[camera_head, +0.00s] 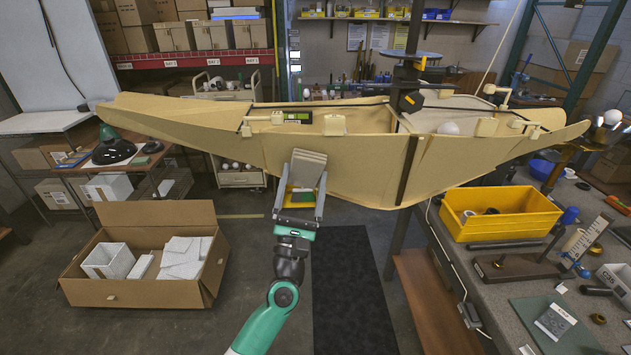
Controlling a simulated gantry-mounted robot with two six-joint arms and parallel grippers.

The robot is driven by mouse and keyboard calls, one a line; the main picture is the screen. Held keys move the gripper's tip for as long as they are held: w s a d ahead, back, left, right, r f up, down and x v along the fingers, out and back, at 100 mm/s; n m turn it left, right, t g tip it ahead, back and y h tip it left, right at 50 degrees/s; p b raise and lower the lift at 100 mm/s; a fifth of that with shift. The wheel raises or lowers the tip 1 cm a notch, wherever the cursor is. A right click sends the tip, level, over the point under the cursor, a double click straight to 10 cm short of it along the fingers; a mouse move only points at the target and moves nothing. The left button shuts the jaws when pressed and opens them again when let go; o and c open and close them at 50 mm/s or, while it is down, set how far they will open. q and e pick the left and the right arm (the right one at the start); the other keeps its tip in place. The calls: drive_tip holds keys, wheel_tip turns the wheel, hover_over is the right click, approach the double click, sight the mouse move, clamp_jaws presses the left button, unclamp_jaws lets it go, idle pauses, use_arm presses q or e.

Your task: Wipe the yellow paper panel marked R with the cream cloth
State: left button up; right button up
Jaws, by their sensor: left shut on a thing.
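The large boat-shaped lamp with yellow paper panels (350,170) spans the upper middle of the head view. I cannot make out an R mark, so I cannot tell which panel is so marked. My left gripper (303,181) reaches up from below and is shut on the cream cloth (309,160). The folded cloth sticks up beyond the fingertips and overlaps the lower part of the front panel, left of the dark post. I cannot tell whether it touches the paper. My right gripper is not in view.
An open cardboard box (140,290) with white packing pieces stands on the floor at left. The grey workbench (470,295) at right carries a yellow bin (500,226) and tools. A dark floor mat (350,300) lies below the lamp. A dark post (406,172) crosses the front panel.

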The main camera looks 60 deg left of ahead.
use_arm(q)
drive_tip(key=shift+s+a, duration=0.15)
drive_tip(key=shift+s, duration=0.05)
drive_tip(key=s+d+f, duration=0.2)
drive_tip(key=s+d, duration=0.1)
drive_tip(key=d, duration=0.2)
idle(0.5)
drive_tip(key=shift+s+d+f, duration=0.25)
drive_tip(key=shift+s+d, duration=0.15)
drive_tip(key=shift+d, duration=0.2)
drive_tip(key=shift+s+d+f, duration=0.2)
drive_tip(key=shift+s+d, duration=0.15)
drive_tip(key=shift+d, duration=0.2)
